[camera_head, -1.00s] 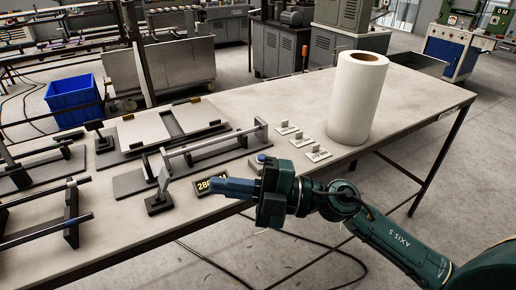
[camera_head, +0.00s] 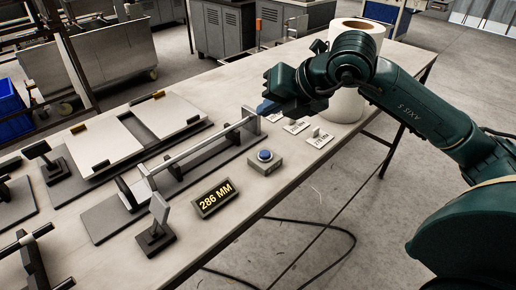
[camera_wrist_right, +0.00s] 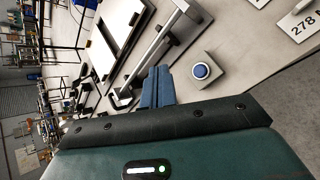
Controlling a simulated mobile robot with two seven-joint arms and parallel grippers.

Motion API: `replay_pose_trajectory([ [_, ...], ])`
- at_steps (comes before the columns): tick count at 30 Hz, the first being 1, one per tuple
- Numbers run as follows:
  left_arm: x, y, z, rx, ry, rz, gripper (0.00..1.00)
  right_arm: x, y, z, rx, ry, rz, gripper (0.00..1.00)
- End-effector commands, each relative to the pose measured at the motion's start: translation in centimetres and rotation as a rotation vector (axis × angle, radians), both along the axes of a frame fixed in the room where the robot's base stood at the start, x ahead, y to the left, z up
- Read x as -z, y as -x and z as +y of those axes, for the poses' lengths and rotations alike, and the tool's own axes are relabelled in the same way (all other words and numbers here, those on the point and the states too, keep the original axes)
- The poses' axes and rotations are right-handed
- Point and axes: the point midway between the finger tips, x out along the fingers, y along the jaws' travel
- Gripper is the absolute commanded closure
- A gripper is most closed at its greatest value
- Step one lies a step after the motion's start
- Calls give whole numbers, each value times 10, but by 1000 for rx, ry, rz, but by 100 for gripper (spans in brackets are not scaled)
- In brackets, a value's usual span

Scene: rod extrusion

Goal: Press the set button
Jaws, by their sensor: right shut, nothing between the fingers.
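The set button is a round blue button (camera_head: 265,155) on a small grey box on the table, just right of the rod fixture (camera_head: 200,152). A display (camera_head: 216,199) reading "286 MM" lies in front of it. My right gripper (camera_head: 267,107) is shut and empty, its blue fingers raised beyond the button in the head view and apart from it. In the right wrist view the shut fingers (camera_wrist_right: 158,88) are left of the button (camera_wrist_right: 201,71), which is fully visible. My left gripper is in neither view.
Small label cards (camera_head: 319,138) stand on the table right of the button. A white roll (camera_head: 345,106) is partly behind my right arm. A tilted plate on a stand (camera_head: 157,222) is left of the display. The table's front edge is close to the button.

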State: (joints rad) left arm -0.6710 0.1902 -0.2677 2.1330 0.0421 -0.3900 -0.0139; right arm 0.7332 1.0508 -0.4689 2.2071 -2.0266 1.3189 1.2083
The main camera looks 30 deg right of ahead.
Motion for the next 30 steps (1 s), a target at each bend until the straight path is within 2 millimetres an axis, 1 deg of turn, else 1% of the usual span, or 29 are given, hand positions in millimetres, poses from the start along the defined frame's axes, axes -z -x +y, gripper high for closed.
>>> replay_pose_trajectory([
  [3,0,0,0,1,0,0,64,-2,-1,-4,15,15,-6,100],
  [11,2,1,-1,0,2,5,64,-1,-1,-4,14,14,-6,100],
  [14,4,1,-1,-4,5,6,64,2,-1,-4,14,12,-5,100],
  [19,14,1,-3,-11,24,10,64,19,0,-4,13,12,-4,100],
  [24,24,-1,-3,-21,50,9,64,45,0,-4,12,13,-2,100],
  [29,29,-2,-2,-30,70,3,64,66,0,-4,12,12,-2,100],
  [30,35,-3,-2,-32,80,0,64,73,0,-3,12,11,-5,100],
])
